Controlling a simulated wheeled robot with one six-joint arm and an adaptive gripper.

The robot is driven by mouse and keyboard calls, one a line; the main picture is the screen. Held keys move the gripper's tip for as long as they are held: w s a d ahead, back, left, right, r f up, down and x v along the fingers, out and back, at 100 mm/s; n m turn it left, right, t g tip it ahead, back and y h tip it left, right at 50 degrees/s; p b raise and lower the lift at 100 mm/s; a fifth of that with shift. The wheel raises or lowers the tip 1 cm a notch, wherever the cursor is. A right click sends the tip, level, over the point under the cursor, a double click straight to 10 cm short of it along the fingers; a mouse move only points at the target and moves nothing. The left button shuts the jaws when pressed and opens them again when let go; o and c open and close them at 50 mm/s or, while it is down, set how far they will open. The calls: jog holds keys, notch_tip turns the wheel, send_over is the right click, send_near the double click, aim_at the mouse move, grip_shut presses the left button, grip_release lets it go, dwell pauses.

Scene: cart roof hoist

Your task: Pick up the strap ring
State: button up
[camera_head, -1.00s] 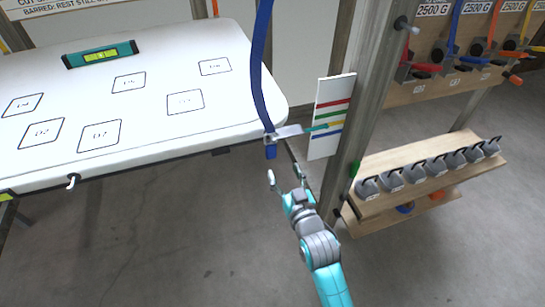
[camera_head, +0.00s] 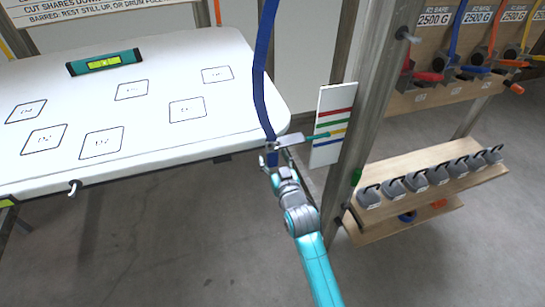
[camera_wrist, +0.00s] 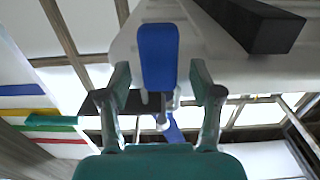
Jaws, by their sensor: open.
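A blue strap (camera_head: 263,80) hangs at the right end of the white table and ends in a short blue tail at a small grey metal fitting (camera_head: 288,140). My gripper (camera_head: 269,165) is just below that fitting, partly hiding the strap's end. In the wrist view the blue strap tail (camera_wrist: 158,55) lies between my two open fingers (camera_wrist: 158,90), with a gap on either side. Small metal parts (camera_wrist: 163,120) show behind it. I cannot clearly make out a separate ring shape.
The white table (camera_head: 230,100) carries a teal level (camera_head: 105,62) and several marked squares. A wooden shelf (camera_head: 420,205) holds several grey weights.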

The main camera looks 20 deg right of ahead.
grip_shut()
jog(key=shift+r, duration=0.1)
dwell(0.3)
